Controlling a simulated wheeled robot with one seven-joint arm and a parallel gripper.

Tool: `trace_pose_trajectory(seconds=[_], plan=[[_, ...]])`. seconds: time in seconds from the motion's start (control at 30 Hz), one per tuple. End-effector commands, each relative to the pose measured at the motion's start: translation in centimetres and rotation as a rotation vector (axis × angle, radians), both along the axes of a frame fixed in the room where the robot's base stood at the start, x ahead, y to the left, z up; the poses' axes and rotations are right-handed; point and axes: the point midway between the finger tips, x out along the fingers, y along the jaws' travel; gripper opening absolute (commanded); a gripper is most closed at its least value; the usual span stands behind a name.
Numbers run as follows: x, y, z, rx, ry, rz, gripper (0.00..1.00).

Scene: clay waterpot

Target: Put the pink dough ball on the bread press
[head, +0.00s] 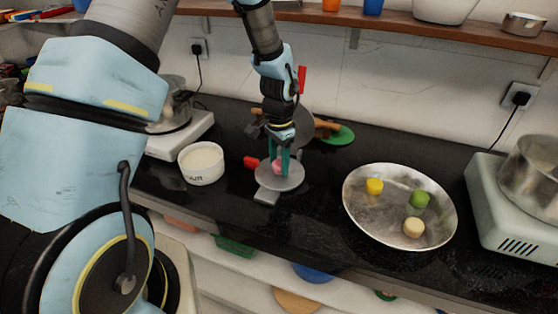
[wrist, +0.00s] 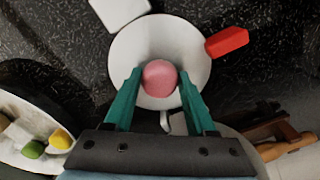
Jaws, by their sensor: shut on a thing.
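The pink dough ball (head: 277,165) is between the green fingers of my gripper (head: 281,163), which are shut on it. In the wrist view the ball (wrist: 159,78) sits between the fingertips (wrist: 159,86), over the round pale plate of the bread press (wrist: 129,46). In the head view the bread press (head: 294,182) lies on the black counter, with a red handle (head: 251,162) to the left and a pale tab (head: 266,196) at the front. The ball is at or just above the plate; I cannot tell whether they touch.
A metal tray (head: 375,222) to the right holds yellow (head: 375,186), green (head: 420,200) and beige (head: 413,228) balls. A white bowl (head: 201,168) stands left of the press. A rolling pin and a green disc (head: 341,136) lie behind. Stoves with pots flank the counter.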

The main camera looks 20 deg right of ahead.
Motion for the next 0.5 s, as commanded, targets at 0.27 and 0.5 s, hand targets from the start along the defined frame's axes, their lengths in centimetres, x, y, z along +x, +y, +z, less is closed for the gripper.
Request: trace_pose_trajectory(seconds=[0.27,0.5], plan=[[0.0,0.0,-0.24,0.0,0.0,0.0,0.74],[0.0,0.01,-0.24,0.0,0.0,0.001,0.86]])
